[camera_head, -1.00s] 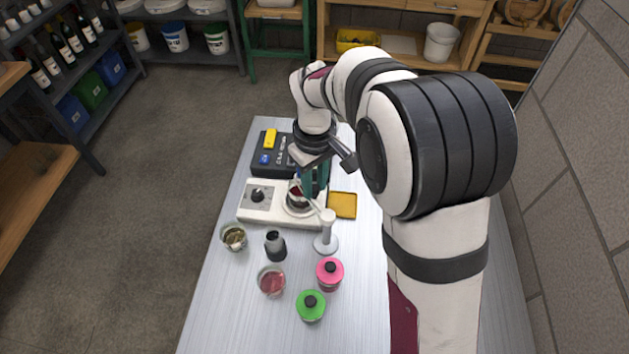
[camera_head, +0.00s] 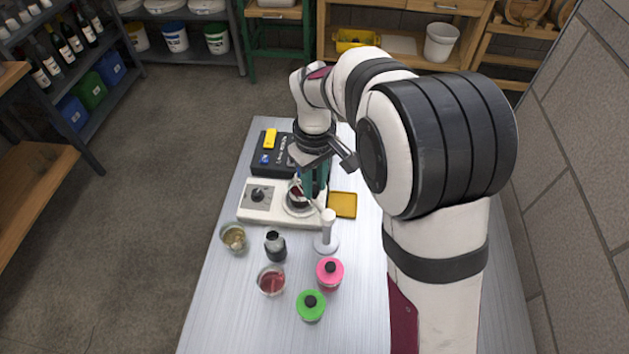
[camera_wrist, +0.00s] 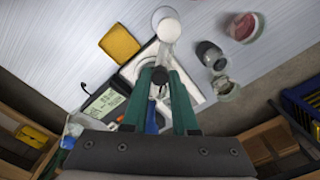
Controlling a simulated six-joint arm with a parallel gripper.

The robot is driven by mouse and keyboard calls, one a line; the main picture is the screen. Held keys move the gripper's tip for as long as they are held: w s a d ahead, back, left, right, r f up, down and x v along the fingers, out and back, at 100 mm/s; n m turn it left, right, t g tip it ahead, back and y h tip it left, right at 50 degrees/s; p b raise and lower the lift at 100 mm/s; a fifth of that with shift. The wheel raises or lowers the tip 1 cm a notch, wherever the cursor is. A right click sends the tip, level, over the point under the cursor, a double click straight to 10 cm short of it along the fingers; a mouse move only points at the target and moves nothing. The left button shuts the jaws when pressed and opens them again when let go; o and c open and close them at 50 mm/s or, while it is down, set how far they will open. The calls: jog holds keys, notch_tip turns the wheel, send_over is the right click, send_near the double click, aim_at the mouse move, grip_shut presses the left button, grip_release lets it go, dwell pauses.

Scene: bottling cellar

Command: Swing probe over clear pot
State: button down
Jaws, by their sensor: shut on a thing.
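My gripper (camera_head: 312,190) points down over the white stirrer (camera_head: 258,213), its teal fingers closed on the small dark part of the probe arm (camera_wrist: 160,75). The white arm runs from a white post (camera_head: 327,228) to the fingers; the post's round top shows in the wrist view (camera_wrist: 168,30). A beaker with dark red liquid (camera_head: 298,197) stands on the stirrer plate, partly hidden by the fingers. The probe tip cannot be made out. The clear pot (camera_head: 233,238) with pale liquid stands left of the stirrer's front corner, apart from my gripper; it also shows in the wrist view (camera_wrist: 226,89).
A dark small bottle (camera_head: 275,246), a pot of red liquid (camera_head: 271,281), a pink-lidded jar (camera_head: 330,272) and a green-lidded jar (camera_head: 311,305) stand in front. A yellow tray (camera_head: 342,205) lies right of the stirrer. A dark meter (camera_head: 270,155) is behind it.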

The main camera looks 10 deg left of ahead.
dwell(0.7)
jog(key=shift+s+a+n, duration=0.3)
jog(key=shift+s+n, duration=0.65)
jog(key=shift+n, duration=1.4)
jog(key=shift+s+a+n, duration=0.3)
jog(key=shift+s+n, duration=0.65)
jog(key=shift+n, duration=1.35)
jog(key=shift+s+a+n, duration=0.3)
jog(key=shift+s+n, duration=0.65)
jog(key=shift+n, duration=1.4)
jog(key=c, duration=0.7)
grip_release()
